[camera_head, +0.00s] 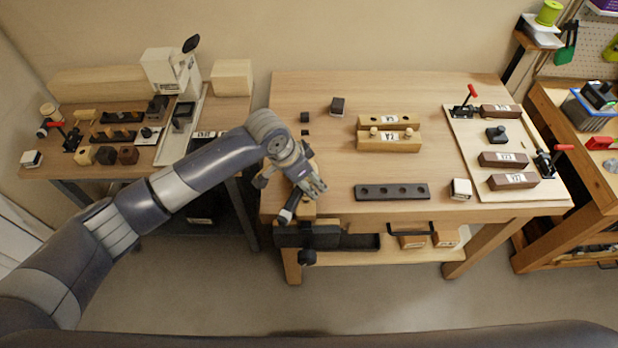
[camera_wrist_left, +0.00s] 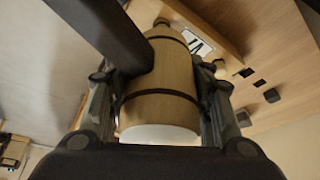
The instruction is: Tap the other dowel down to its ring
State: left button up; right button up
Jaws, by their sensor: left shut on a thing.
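My left gripper (camera_head: 312,192) is over the near-left corner of the main bench. In the left wrist view its fingers (camera_wrist_left: 160,105) are shut on the wooden barrel head of a mallet (camera_wrist_left: 160,85), which has two dark bands and a pale end face. A dark handle (camera_wrist_left: 105,35) runs up and left from it. Past the head, a block with a white label (camera_wrist_left: 198,44) and a small dowel end (camera_wrist_left: 220,69) partly show. Dowel rings are too small to make out.
A dark vise (camera_head: 306,237) is on the bench's front edge below my gripper. Clamps and brown blocks (camera_head: 503,160) sit on a board at the right.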

pick_arm(q)
jog(key=shift+r, duration=0.3)
jog(key=shift+f, duration=0.1)
notch_tip(320, 180, down, 3)
jog(key=shift+b, duration=0.65)
notch_tip(320, 180, up, 2)
jog(key=p, duration=0.2)
jog(key=shift+p, duration=0.3)
